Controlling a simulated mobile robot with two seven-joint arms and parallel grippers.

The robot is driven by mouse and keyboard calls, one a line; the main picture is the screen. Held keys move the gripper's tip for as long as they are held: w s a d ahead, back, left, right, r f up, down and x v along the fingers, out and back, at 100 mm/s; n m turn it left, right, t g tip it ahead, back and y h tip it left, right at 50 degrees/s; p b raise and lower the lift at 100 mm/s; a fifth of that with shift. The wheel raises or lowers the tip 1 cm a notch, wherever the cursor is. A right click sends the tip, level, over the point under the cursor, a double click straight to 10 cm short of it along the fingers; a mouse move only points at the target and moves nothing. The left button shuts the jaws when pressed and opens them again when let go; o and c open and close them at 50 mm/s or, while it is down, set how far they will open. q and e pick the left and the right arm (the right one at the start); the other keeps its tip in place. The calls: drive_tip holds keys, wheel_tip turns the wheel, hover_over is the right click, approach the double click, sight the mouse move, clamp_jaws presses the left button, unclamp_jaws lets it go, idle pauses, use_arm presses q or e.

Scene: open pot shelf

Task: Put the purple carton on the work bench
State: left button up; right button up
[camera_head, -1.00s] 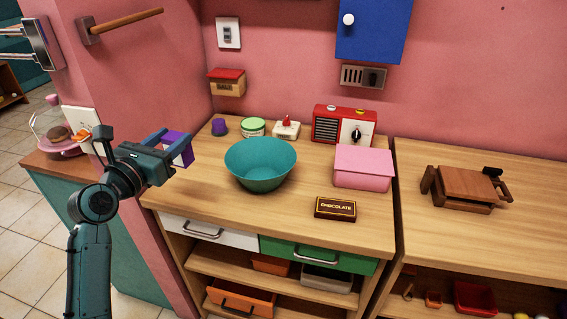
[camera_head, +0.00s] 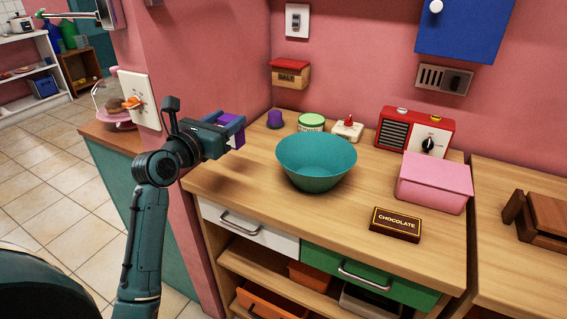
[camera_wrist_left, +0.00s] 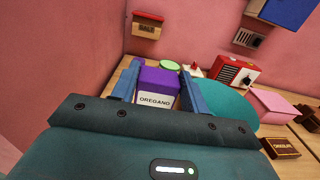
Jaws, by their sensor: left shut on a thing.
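The purple carton (camera_wrist_left: 159,80) has a purple top and a white label reading OREGANO. It sits between the two blue fingers of my left gripper (camera_head: 231,128), which is shut on it. In the head view the fingers partly hide the carton (camera_head: 237,139). The gripper holds it in the air by the left end of a wooden-topped counter (camera_head: 225,181), left of the teal bowl. Another wooden top (camera_head: 512,262) stands at the right edge, partly out of frame; I cannot tell which is the work bench. My right gripper is not in view.
On the counter are a teal bowl (camera_head: 316,165), a purple cup (camera_head: 274,119), a green-lidded tin (camera_head: 311,122), a red radio (camera_head: 408,132), a pink box (camera_head: 434,184) and a chocolate box (camera_head: 396,224). A pink wall corner (camera_head: 208,60) is behind the gripper. The counter's front left is clear.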

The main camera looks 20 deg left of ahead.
use_arm(q)
wheel_tip(320, 180, down, 6)
drive_tip(key=shift+r+b, duration=0.1)
drive_tip(key=shift+b, duration=0.85)
drive_tip(key=shift+f, duration=0.25)
wheel_tip(320, 180, down, 3)
drive_tip(key=shift+f+b, duration=0.2)
drive_tip(key=shift+b, duration=0.5)
drive_tip(key=shift+f, duration=0.15)
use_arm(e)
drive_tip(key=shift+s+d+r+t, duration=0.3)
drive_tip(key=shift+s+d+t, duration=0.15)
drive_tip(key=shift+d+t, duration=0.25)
use_arm(q)
drive_tip(key=shift+f, duration=0.1)
drive_tip(key=o, duration=0.9)
drive_tip(key=shift+o, duration=0.4)
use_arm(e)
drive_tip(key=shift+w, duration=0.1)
